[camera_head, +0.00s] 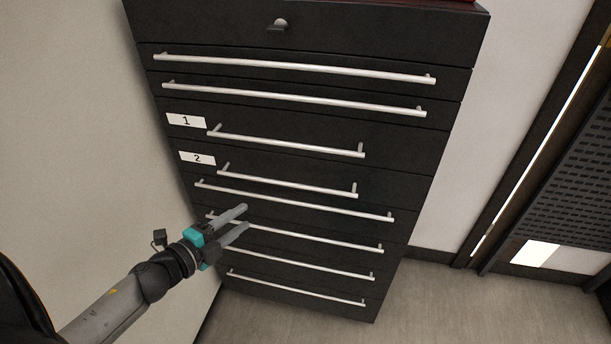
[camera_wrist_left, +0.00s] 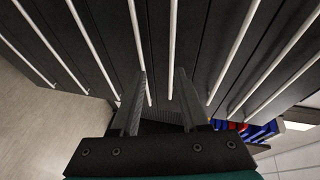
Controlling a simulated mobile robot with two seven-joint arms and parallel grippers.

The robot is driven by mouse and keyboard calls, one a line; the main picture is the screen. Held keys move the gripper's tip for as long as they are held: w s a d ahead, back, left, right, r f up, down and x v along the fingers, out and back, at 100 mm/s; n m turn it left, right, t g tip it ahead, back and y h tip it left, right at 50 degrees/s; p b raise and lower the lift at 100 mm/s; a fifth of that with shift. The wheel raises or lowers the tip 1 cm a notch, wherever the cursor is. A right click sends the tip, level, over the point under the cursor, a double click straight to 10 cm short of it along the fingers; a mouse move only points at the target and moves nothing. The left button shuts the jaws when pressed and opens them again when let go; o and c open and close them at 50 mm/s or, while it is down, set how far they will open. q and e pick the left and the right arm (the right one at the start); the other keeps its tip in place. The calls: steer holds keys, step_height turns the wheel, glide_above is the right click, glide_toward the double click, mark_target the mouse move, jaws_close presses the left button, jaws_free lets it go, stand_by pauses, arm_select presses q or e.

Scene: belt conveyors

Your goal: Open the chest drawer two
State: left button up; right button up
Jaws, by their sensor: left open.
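A tall black chest of drawers (camera_head: 310,140) with silver bar handles stands ahead of me. A white label "2" (camera_head: 197,158) marks drawer two, whose shorter handle (camera_head: 290,183) runs just right of and below the label. Drawer two looks shut. My left gripper (camera_head: 246,218) is open and empty, its fingers toward the chest, lower in the picture than drawer two's handle, over the lower handles. In the left wrist view my open fingers (camera_wrist_left: 158,76) face several bar handles; I cannot tell which handle is drawer two's there. My right gripper is not in view.
Drawer one's label "1" (camera_head: 186,121) and handle (camera_head: 285,143) are above drawer two. A pale wall is left of the chest. A dark perforated panel (camera_head: 575,190) stands at the right, with clear floor (camera_head: 430,305) between. Blue and red items (camera_wrist_left: 250,130) show in the wrist view.

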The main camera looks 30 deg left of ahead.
mark_target(285, 185)
arm_select(q)
steer(key=shift+m+h, duration=0.4)
steer(key=shift+m, duration=0.2)
steer(key=x, duration=0.5)
steer(key=r+b+x, duration=0.1)
steer(key=x, duration=0.4)
steer(key=r+x, duration=0.1)
steer(key=x, duration=0.4)
steer(key=shift+w+d+r+b, duration=0.2)
steer(key=shift+w+d+b, duration=0.2)
steer(key=shift+w, duration=0.2)
steer(key=shift+c, duration=0.3)
jaws_close()
